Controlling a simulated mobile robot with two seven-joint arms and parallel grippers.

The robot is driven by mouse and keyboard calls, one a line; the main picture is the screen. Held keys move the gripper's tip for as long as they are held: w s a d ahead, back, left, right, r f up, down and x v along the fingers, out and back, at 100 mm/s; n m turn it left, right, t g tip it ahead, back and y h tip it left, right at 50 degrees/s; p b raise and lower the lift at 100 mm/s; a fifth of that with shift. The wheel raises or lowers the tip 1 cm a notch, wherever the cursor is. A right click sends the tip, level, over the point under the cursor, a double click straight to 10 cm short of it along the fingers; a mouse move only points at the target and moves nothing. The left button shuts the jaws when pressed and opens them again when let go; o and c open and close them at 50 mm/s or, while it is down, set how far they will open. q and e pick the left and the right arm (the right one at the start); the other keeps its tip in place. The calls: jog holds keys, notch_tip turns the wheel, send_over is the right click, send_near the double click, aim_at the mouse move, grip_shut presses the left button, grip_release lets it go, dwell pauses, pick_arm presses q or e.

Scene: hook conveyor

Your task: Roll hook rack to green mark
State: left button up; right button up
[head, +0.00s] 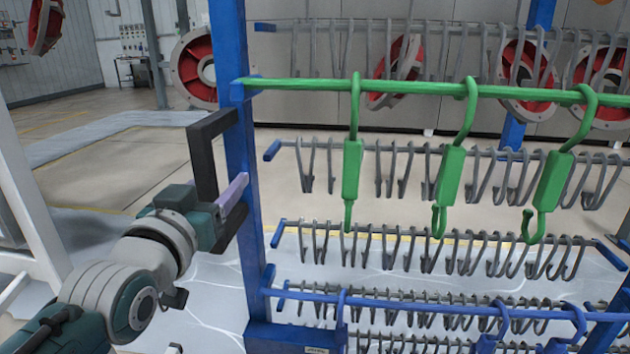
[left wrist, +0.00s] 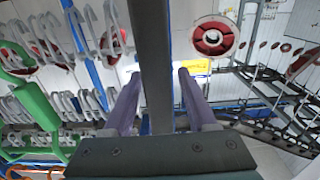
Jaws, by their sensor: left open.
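The hook rack (head: 240,150) has a blue frame and stands upright on the right of the head view. Its top front bar (head: 420,90) is green and carries green hooks (head: 451,175). A dark bracket handle (head: 204,165) is fixed to its left post. My left gripper (head: 232,192) is at this handle, with its purple fingers open. In the left wrist view, the dark handle bar (left wrist: 150,40) runs between the two fingers (left wrist: 159,76), with a gap visible on the right side. My right gripper is not in view. I cannot make out a green floor mark.
Several rows of grey hooks (head: 400,165) hang behind the green bar. A lower blue bar (head: 430,302) carries blue hooks. Red round machine parts (head: 195,70) stand at the back. A white post (head: 25,190) is at the left. The floor (head: 110,165) left of the rack is open.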

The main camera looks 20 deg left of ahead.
pick_arm(q)
jog(key=shift+c, duration=0.4)
grip_shut()
dwell(1.0)
